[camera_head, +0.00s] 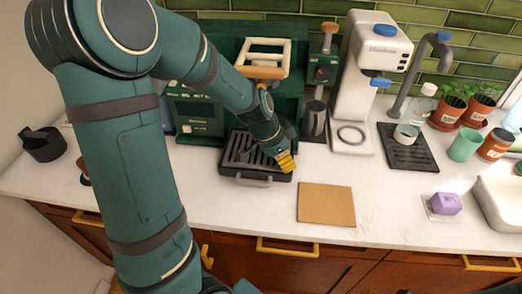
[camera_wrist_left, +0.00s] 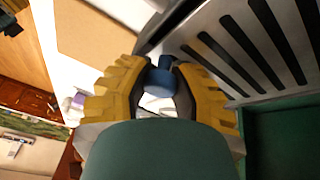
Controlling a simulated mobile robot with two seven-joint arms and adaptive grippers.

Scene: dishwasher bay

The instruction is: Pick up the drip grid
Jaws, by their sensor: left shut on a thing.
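The drip grid (camera_head: 243,148) is a slotted metal plate in the dark tray (camera_head: 228,171) at the front of the green coffee machine. My left gripper (camera_head: 286,161) has yellow fingers and is at the grid's right end. In the left wrist view the slotted grid (camera_wrist_left: 245,42) fills the upper right, and the left gripper (camera_wrist_left: 160,95) is shut on a small blue knob (camera_wrist_left: 160,80) beside it, which appears to belong to the grid. The exact contact is partly hidden by the fingers. I cannot tell whether the grid is lifted. My right gripper is not in view.
The green coffee machine (camera_head: 195,118) stands close behind the grid. A brown mat (camera_head: 326,204) lies at the front right. A white machine (camera_head: 366,75) and a second slotted tray (camera_head: 410,157) stand further right. Clear counter lies around the mat.

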